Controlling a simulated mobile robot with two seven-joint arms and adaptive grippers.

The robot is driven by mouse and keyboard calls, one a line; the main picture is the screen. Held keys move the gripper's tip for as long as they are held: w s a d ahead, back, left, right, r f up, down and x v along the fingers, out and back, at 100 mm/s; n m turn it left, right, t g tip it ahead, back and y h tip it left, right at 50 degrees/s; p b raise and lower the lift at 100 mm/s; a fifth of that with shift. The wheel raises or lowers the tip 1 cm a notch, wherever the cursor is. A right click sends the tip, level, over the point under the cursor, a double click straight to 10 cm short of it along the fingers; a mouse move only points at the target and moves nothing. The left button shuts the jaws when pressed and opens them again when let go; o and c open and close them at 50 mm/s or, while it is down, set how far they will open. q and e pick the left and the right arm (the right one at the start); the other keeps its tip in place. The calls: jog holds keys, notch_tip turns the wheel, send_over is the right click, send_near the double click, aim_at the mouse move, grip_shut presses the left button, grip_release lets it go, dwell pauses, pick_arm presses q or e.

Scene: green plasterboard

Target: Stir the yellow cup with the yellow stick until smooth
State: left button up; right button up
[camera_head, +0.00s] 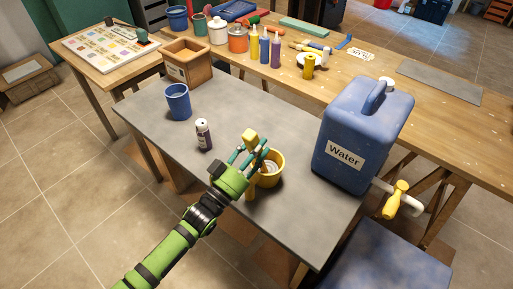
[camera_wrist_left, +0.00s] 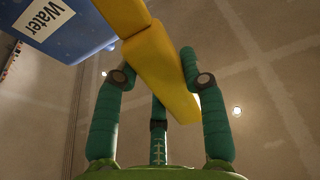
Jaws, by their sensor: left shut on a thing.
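The yellow cup (camera_head: 272,175) stands upright on the grey table, with pale contents showing inside. My left gripper (camera_head: 249,153) is over the cup's left side, with its green fingers shut on the yellow stick (camera_head: 250,136). The stick's thick top end sticks up above the fingers. In the left wrist view the stick (camera_wrist_left: 160,68) runs between the fingers of the gripper (camera_wrist_left: 160,90). My fingers partly hide the cup, and I cannot tell whether the stick's lower end is in it. My right gripper is not in view.
A large blue water container (camera_head: 350,140) with a yellow-handled tap (camera_head: 396,198) stands right of the cup. A dark bottle (camera_head: 204,135) and a blue cup (camera_head: 178,102) stand to the left. A wooden box (camera_head: 187,64) is at the back left. The table's front left is clear.

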aim_at(249, 139)
pick_arm(q)
jog(key=shift+s+r+p, duration=0.15)
jog(key=shift+r+p, duration=0.75)
jog(key=shift+r, duration=0.05)
jog(key=r+p, duration=0.2)
jog(key=s+a+r+p, duration=0.1)
jog(key=r+p, duration=0.1)
jog(key=p, duration=0.1)
jog(key=s+r+p, duration=0.1)
jog(key=r+p, duration=0.1)
jog(key=r, duration=0.1)
jog(key=shift+a+r, duration=0.1)
jog(key=shift+a, duration=0.2)
notch_tip(249, 139, up, 3)
jog(key=p, duration=0.3)
jog(key=shift+r+p, duration=0.7)
jog(key=shift+r, duration=0.35)
